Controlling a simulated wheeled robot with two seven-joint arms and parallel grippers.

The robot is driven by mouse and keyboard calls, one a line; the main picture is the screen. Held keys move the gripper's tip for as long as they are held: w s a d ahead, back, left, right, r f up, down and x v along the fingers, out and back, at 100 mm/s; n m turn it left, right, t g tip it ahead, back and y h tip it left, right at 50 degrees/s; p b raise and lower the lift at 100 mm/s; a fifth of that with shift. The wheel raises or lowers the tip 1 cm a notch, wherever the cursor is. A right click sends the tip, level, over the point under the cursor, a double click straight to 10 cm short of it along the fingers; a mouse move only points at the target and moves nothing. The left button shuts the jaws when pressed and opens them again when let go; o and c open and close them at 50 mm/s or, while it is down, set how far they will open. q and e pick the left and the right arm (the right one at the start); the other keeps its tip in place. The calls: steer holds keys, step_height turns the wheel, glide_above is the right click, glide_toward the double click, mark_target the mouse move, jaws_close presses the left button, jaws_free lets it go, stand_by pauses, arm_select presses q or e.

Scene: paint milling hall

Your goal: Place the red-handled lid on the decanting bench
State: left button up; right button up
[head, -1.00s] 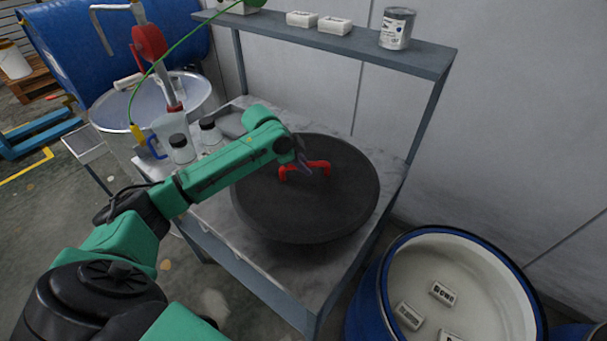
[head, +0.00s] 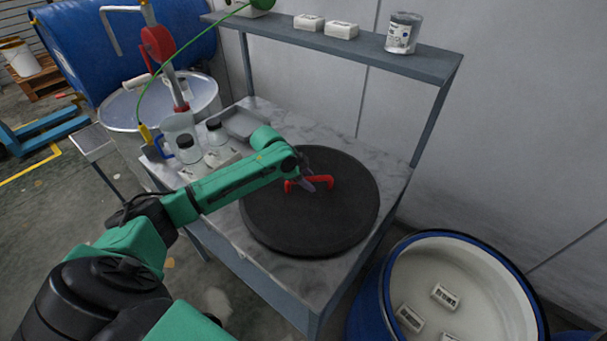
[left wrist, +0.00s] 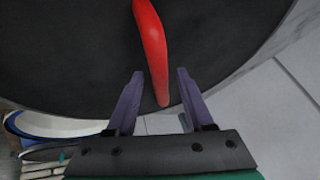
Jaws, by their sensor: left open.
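The lid is a wide, dark round disc (head: 310,230) with a red handle (head: 322,183) on top. It lies flat on the marbled top of the decanting bench (head: 270,275), covering much of its right half. My left gripper (head: 307,186) is over the lid at the handle, its fingers partly hidden by the wrist. In the left wrist view the gripper (left wrist: 157,88) is open, with the red handle (left wrist: 152,50) reaching between the purple fingers and a gap on both sides. My right gripper is out of view.
A shelf (head: 340,50) crosses above the back. An open blue drum (head: 385,290) with white labelled blocks stands at the right.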

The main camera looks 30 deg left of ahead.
arm_select(q)
steer(key=b+v, duration=0.1)
steer(key=v, duration=1)
steer(key=shift+r, duration=0.25)
steer(key=shift+s+a, duration=0.15)
steer(key=shift+s, duration=0.05)
